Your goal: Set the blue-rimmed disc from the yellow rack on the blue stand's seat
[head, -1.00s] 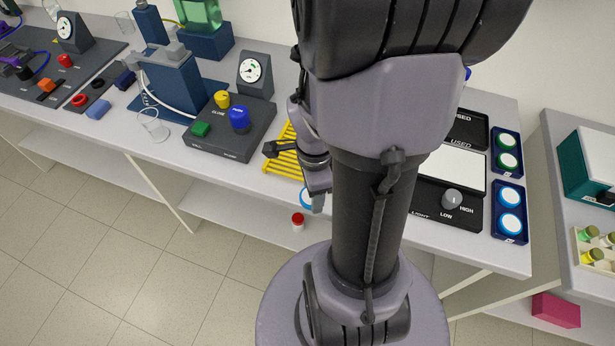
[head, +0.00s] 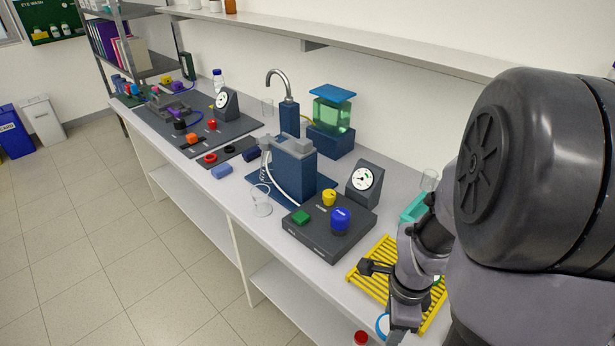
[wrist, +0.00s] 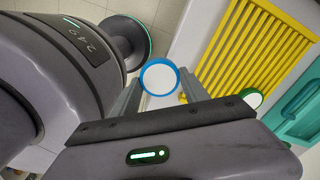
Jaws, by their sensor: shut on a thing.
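My gripper (wrist: 160,88) is shut on the blue-rimmed disc (wrist: 159,70), a white round face with a blue ring, held between the fingertips. In the head view my gripper (head: 400,318) is at the bottom right, with part of the disc's blue rim (head: 381,325) showing to its left. The disc is off the yellow rack (head: 367,283), out past its front side. The rack (wrist: 255,45) fills the upper right of the wrist view. A blue stand (head: 291,168) with a grey top part and a pale tube stands mid-bench; I cannot make out its seat.
A dark control box (head: 325,238) with green, yellow and blue knobs lies between stand and rack. A gauge (head: 364,182), a glass beaker (head: 262,203) and a green tank (head: 332,115) are near. A green-rimmed disc (wrist: 252,99) is at the rack. A red-capped thing (head: 361,338) is below.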

